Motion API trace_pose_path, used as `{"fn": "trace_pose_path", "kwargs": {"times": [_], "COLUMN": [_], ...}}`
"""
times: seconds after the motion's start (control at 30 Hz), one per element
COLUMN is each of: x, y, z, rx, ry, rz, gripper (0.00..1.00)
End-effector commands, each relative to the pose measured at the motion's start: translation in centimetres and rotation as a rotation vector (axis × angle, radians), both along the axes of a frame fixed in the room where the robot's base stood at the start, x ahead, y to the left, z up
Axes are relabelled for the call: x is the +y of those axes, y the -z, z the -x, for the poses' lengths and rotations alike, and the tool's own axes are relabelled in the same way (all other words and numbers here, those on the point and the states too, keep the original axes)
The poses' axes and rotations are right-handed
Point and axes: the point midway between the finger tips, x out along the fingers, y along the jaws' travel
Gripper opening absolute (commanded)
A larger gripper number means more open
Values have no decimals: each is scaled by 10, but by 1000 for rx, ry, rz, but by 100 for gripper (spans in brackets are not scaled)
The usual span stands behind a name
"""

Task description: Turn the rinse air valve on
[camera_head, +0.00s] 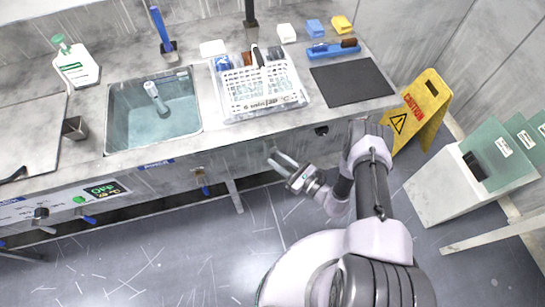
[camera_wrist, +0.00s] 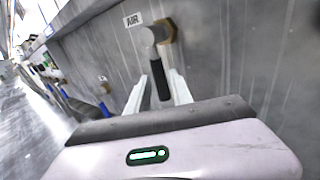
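The air valve (camera_wrist: 154,37) shows in the wrist view on the grey bench front, beside a white "AIR" label (camera_wrist: 133,20). It has a grey round body on a brass fitting and a black lever (camera_wrist: 160,80) that points down in the picture. My gripper (camera_wrist: 157,82) is open, with its two pale fingers on either side of the lever. Gaps show between the lever and the fingers, and the depth between them is hard to judge. In the head view my gripper (camera_head: 276,160) is at the bench front; the valve cannot be made out there.
A blue-handled valve (camera_head: 203,183) is on the bench front left of my gripper; blue handles also show in the wrist view (camera_wrist: 104,110). A sink (camera_head: 150,112), a white rack (camera_head: 262,88) and a black mat (camera_head: 352,82) are on the bench. A yellow caution sign (camera_head: 420,108) stands at right.

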Motion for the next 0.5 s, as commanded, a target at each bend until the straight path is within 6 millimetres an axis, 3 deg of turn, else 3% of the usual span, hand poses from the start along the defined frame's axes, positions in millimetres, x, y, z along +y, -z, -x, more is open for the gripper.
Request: {"fn": "trace_pose_path", "kwargs": {"times": [0.2,0.5], "x": [19,22], "y": [0,0], "z": [-16,-19], "rx": [-1,1], "ry": [-2,0], "rz": [1,-1], "gripper": [27,27]}}
